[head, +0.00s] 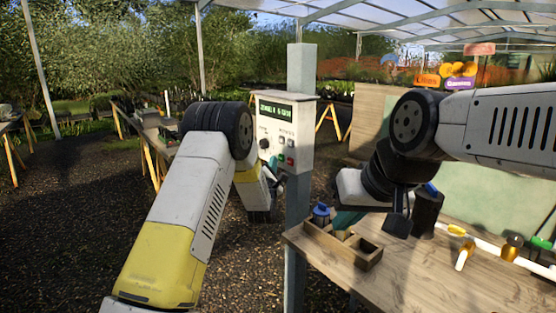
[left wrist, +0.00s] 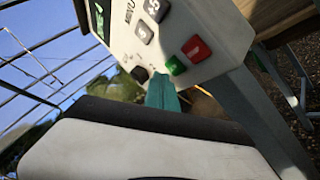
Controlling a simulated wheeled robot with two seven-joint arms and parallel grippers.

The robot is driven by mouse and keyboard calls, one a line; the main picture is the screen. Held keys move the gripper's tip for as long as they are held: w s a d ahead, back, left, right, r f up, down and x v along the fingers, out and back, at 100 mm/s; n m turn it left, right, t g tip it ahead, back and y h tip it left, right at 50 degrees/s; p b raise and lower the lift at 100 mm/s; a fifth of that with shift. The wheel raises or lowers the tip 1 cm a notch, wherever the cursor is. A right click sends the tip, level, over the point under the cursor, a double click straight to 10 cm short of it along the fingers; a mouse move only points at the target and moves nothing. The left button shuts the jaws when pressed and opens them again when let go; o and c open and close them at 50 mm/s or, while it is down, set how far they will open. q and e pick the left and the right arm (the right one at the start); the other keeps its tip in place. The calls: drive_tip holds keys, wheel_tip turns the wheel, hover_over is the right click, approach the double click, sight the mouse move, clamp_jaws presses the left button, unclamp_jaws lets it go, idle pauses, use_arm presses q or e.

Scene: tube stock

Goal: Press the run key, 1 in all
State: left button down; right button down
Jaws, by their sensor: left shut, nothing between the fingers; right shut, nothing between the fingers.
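The control box (head: 286,128) is mounted on a grey post and has a lit green display. In the left wrist view, its face shows a green key (left wrist: 175,65), a red key (left wrist: 196,48), two grey keys and a dark knob. My left gripper (head: 277,175) is shut and empty at the box's lower front. Its teal fingertips (left wrist: 163,82) are close to the green key; contact cannot be told. My right gripper (head: 346,221) is shut and empty over the wooden tray.
The wooden tray (head: 352,259) with compartments sits on the workbench (head: 425,280), with a blue-capped item (head: 321,211) in it. A dark cylinder (head: 427,212), amber bottles (head: 512,247) and a white pipe stand or lie to the right.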

idle(0.4)
use_arm(q)
drive_tip(key=shift+w+d, duration=0.25)
drive_tip(key=shift+d, duration=0.1)
drive_tip(key=shift+w+d, duration=0.2)
drive_tip(key=shift+d, duration=0.1)
idle(0.9)
drive_tip(key=shift+s+a, duration=0.1)
drive_tip(key=shift+a, duration=0.05)
drive_tip(key=shift+s+a, duration=0.4)
drive_tip(key=shift+a, duration=0.05)
drive_tip(key=shift+s+a, duration=0.75)
drive_tip(key=shift+a, duration=0.3)
drive_tip(key=shift+s+a, duration=0.7)
drive_tip(key=shift+a, duration=0.3)
drive_tip(key=shift+r, duration=0.1)
